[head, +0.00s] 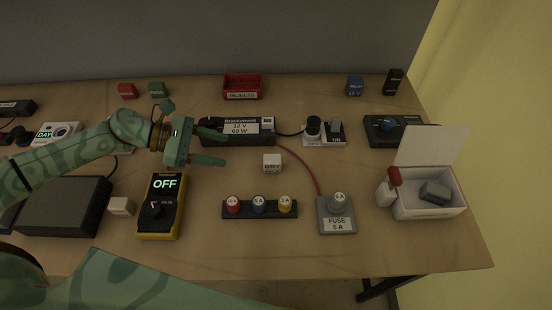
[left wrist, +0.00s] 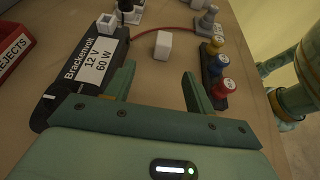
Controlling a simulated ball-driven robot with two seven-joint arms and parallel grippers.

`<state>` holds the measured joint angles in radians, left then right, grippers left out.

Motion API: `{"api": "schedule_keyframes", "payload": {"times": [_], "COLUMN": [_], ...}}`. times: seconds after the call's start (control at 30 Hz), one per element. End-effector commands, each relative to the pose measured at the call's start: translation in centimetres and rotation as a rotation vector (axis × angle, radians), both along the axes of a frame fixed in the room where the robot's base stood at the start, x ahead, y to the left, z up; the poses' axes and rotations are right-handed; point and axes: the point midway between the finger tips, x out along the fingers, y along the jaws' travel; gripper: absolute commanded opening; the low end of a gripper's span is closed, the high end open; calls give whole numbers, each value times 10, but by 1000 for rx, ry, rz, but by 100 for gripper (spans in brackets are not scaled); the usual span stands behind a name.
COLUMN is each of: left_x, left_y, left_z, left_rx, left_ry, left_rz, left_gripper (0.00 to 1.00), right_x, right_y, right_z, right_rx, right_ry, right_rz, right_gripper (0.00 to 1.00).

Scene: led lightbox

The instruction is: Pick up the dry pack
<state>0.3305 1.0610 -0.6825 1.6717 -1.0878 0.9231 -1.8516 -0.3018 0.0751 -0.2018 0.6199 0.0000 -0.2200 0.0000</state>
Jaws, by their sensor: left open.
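The dry pack looks to be the small white block (head: 272,163) with dark lettering, lying on the table in the middle of the head view. It also shows as a white block (left wrist: 163,46) in the left wrist view, beyond my fingertips. My left gripper (head: 223,148) is open and empty, to the left of the block and pointing toward it. In the left wrist view the two fingers (left wrist: 158,74) are spread apart, with bare table between them. The block is not between them. My right gripper is not seen.
The Brackenvolt power box (head: 225,131) lies just behind my left gripper. A rack (head: 258,209) with red, blue and yellow fuses stands in front of the block. A red cable (head: 303,166) runs past its right. A yellow meter (head: 161,218) reading OFF is at left.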

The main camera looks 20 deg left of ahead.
Motion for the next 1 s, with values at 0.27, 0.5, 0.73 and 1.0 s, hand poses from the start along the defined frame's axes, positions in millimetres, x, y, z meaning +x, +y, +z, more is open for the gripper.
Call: {"api": "schedule_keyframes", "payload": {"times": [0.27, 0.5, 0.73, 1.0], "left_x": [6, 19, 26, 40], "left_y": [-42, -89, -107, -142], "left_z": [-13, -34, -42, -58], "left_rx": [-26, -24, -22, -23], "left_ry": [31, 32, 32, 32], "left_rz": [-23, -22, -21, -21], "left_gripper": [55, 55, 55, 55], "right_x": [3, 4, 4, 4], "right_y": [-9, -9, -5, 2], "right_z": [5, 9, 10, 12], "right_rx": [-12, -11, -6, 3], "right_ry": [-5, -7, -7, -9], "right_rz": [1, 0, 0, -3], "right_gripper": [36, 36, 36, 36]}}
